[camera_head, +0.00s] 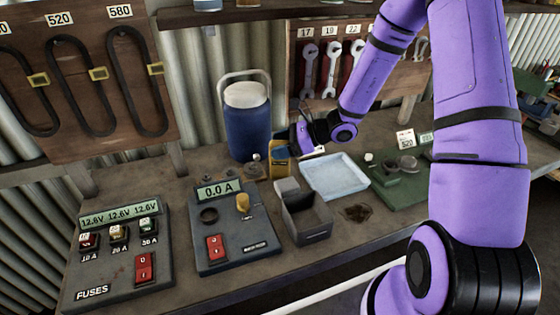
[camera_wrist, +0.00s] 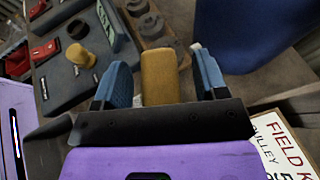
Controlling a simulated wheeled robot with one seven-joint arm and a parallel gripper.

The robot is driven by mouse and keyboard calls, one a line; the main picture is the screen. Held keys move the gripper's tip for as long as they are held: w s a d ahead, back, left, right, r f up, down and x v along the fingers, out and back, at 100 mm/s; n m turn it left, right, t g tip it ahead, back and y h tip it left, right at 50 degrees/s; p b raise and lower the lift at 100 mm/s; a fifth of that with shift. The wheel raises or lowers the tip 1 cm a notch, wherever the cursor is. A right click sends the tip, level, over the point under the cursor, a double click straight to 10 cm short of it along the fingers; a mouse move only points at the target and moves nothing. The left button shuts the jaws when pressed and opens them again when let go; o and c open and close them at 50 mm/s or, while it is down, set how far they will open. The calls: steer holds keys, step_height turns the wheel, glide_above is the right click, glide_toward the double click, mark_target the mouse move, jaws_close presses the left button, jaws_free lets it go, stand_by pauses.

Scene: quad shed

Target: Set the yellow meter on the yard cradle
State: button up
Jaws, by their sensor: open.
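The yellow meter (camera_wrist: 161,78) stands between my two blue finger pads in the wrist view, with a narrow gap showing on each side. In the head view its yellow body (camera_head: 279,168) is partly covered by my gripper (camera_head: 283,148), beside the blue jug. My gripper (camera_wrist: 160,84) is open around the meter, and its lower part is hidden by the gripper body in the wrist view. I cannot make out the yard cradle for sure in either view.
A blue jug (camera_head: 248,125) stands just behind and left of my gripper. In front are a 0.0 A panel (camera_head: 235,225), an open grey box (camera_head: 306,220) and a pale blue tray (camera_head: 335,177). A fuse panel (camera_head: 118,250) is at left, green equipment (camera_head: 396,187) at right.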

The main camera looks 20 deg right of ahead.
jaws_close()
steer(key=shift+r, duration=0.15)
